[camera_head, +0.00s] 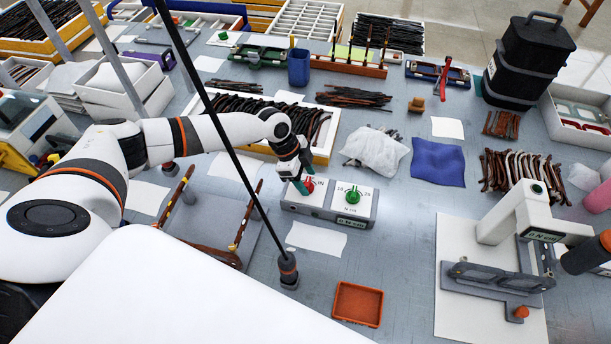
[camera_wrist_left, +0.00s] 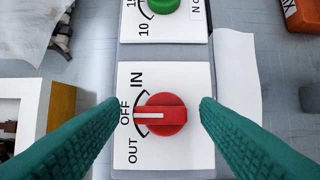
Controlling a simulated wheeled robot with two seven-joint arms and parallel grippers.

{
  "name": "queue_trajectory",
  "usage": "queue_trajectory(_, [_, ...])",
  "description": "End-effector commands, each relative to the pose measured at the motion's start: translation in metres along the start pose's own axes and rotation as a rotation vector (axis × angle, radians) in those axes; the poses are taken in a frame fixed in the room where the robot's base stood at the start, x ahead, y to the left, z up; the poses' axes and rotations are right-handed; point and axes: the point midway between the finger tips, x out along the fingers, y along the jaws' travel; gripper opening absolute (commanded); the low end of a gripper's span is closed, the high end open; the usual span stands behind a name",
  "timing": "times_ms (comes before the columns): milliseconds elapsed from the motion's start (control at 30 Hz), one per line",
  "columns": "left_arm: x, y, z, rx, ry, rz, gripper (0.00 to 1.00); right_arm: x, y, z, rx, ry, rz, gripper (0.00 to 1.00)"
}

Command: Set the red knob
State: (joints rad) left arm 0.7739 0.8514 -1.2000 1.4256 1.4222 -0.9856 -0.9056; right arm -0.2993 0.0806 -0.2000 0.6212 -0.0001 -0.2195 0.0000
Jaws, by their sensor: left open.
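The red knob (camera_wrist_left: 163,115) sits on a white plate on the grey control box (camera_head: 330,213); in the head view the red knob (camera_head: 309,185) is partly hidden by my gripper. Its white pointer line points left in the wrist view, at the OFF label (camera_wrist_left: 125,112). IN is printed above and OUT below that label. My left gripper (camera_wrist_left: 158,104) is open, with one teal finger on each side of the knob and visible gaps between. It also shows in the head view (camera_head: 301,176), over the box's left part. My right gripper is not in view.
A green knob (camera_head: 352,196) sits on the same box, right of the red one. A dark pole (camera_head: 232,140) crosses in front of the arm. An orange tray (camera_head: 358,304) lies nearer.

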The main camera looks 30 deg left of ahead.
Motion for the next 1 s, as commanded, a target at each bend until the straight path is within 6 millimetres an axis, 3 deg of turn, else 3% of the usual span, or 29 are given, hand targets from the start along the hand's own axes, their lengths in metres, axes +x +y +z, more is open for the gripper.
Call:
queue_trajectory(100, [0.0,0.0,0.0,0.0,0.0,0.0,0.53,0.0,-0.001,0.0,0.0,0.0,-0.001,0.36])
queue_trajectory(367, [0.0,0.0,0.0,0.0,0.0,0.0,0.12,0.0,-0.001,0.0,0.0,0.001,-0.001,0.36])
queue_trajectory(667, [-0.002,-0.001,0.001,-0.037,-0.001,0.013,0.12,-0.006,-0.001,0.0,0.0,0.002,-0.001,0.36])
queue_trajectory(1000, [-0.005,-0.003,0.002,-0.244,-0.002,0.097,0.12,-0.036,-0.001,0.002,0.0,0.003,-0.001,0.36])
